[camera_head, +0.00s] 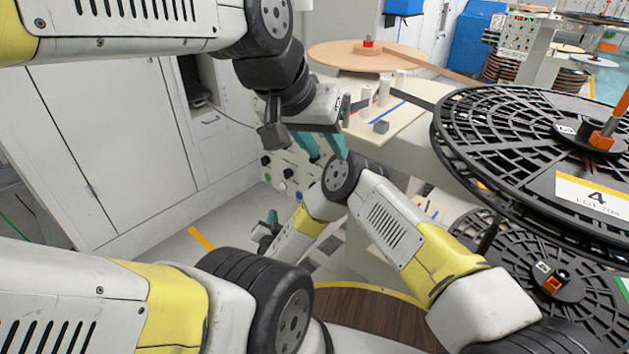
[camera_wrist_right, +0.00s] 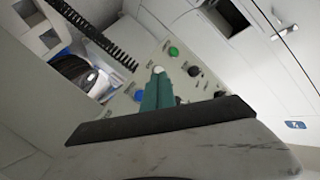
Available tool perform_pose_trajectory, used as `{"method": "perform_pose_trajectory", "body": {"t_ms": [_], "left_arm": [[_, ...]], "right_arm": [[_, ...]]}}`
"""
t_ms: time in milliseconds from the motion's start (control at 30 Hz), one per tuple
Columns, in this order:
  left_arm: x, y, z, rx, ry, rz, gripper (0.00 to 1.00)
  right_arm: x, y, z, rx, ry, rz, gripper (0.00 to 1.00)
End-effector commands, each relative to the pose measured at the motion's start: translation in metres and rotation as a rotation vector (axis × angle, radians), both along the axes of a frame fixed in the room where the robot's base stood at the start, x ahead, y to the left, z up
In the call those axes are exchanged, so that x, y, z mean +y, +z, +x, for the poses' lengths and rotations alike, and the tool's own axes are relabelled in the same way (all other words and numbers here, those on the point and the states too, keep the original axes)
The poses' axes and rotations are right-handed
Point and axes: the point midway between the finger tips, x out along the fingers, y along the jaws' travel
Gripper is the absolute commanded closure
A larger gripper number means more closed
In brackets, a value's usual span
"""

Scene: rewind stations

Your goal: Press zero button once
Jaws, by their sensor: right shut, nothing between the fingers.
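A pale control panel (camera_wrist_right: 205,88) fills the middle of the right wrist view. It carries a green button (camera_wrist_right: 173,51), a white button (camera_wrist_right: 157,69), a blue button (camera_wrist_right: 139,95) and black knobs (camera_wrist_right: 194,71). The labels are too small to read, so I cannot tell which is the zero button. My right gripper (camera_wrist_right: 157,80) has its teal fingers together and empty. Its tips overlap the white button's lower edge; I cannot tell whether they touch. It also shows low in the head view (camera_head: 271,217). My left gripper (camera_head: 325,146) has its teal fingers apart, empty, above the panel.
A machine top (camera_head: 405,118) with posts and a blue strip lies right of my left gripper. Large black reels (camera_head: 475,125) stand at the right. White cabinets (camera_head: 110,140) line the left. A black cable chain (camera_wrist_right: 95,35) runs near the panel.

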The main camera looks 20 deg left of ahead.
Motion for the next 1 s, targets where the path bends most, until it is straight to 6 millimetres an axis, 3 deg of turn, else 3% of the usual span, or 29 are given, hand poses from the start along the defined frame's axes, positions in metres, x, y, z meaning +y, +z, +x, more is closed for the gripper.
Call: {"method": "perform_pose_trajectory", "body": {"t_ms": [600,1000], "left_arm": [[0.0,0.0,0.0,0.0,0.0,0.0,0.64],[0.0,0.0,0.0,0.0,0.0,0.0,0.64]], "right_arm": [[-0.029,0.001,0.07,-0.001,-0.002,0.0,1.0],[-0.032,0.0,0.078,0.0,0.0,0.0,1.0]]}}
